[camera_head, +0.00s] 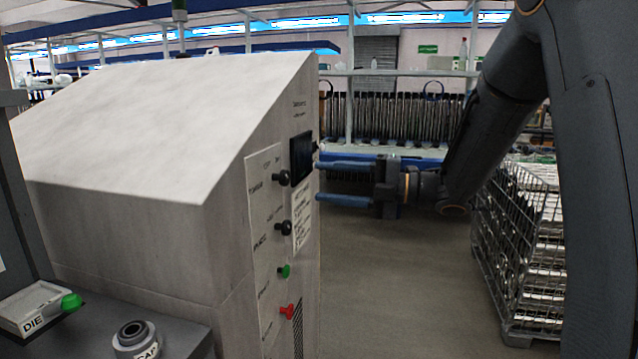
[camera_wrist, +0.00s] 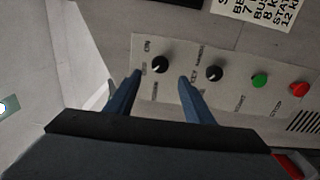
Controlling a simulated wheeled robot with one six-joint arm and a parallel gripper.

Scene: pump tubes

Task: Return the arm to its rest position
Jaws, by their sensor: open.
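My gripper (camera_head: 318,180) is in front of the control panel of a large grey machine (camera_head: 120,110). Its two blue fingers are apart, with nothing held between them. In the wrist view the fingers (camera_wrist: 160,88) point at the panel, and a black knob (camera_wrist: 160,64) shows between their tips. In the head view the fingertips end close to the panel's edge; I cannot tell if they touch it. My dark arm reaches in from the upper right.
The panel also has a second black knob (camera_wrist: 214,73), a green button (camera_wrist: 260,81) and a red button (camera_wrist: 299,90). A wire cage cart (camera_head: 520,260) stands right, beyond my arm. Clear floor (camera_head: 400,290) lies between. A "DIE" box (camera_head: 35,310) and a "CAP" part (camera_head: 135,340) sit lower left.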

